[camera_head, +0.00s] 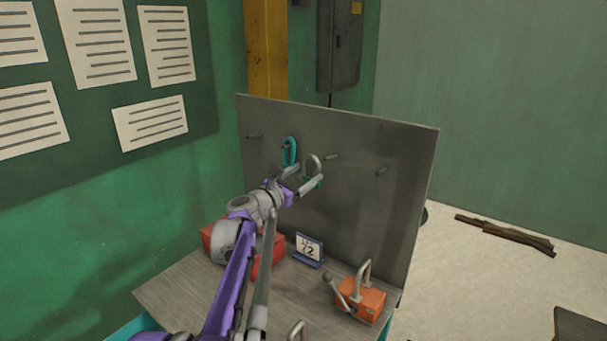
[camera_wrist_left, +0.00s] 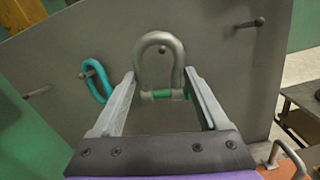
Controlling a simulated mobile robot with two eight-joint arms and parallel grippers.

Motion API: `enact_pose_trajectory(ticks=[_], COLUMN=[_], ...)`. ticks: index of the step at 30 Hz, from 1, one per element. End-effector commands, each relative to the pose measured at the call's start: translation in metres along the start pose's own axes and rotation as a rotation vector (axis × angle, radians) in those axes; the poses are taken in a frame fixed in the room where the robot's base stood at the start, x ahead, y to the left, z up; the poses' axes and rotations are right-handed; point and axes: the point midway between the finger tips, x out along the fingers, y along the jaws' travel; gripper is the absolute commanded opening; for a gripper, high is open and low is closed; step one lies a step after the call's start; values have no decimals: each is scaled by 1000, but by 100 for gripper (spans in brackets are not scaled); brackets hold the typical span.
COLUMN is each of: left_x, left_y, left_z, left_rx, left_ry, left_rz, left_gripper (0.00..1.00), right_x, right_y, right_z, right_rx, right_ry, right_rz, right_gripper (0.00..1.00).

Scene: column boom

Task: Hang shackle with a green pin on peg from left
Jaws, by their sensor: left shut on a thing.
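The grey shackle with a green pin (camera_head: 313,163) is upright in front of the panel, bow up and pin down. It also shows in the left wrist view (camera_wrist_left: 160,56). My left gripper (camera_head: 306,180) is shut on it, with a finger at either end of the green pin (camera_wrist_left: 162,94). The tip of a peg (camera_wrist_left: 162,49) shows through the opening of the bow. I cannot tell whether the peg passes through the bow or stands behind it. A teal shackle (camera_head: 290,152) hangs on the peg to the left. My right gripper is not in view.
The grey panel (camera_head: 400,210) has bare pegs at the far left (camera_head: 254,136) and far right (camera_head: 381,171).

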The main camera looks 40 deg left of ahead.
Motion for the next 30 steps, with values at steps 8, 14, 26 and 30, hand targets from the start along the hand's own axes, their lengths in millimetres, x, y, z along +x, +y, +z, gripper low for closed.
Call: enact_pose_trajectory(ticks=[8,14,26,30], left_x=[16,28,52,60], left_y=[-1,-1,-1,-1], left_z=[-1,-3,-5,-6], left_rx=[-1,0,-1,-1], left_ry=[-1,0,0,0], left_rz=[-2,-1,-2,-2], left_gripper=[4,4,4,4], right_x=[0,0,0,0], right_y=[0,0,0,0], right_z=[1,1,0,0], right_rx=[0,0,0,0], right_ry=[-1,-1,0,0], right_rz=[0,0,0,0], right_gripper=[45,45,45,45])
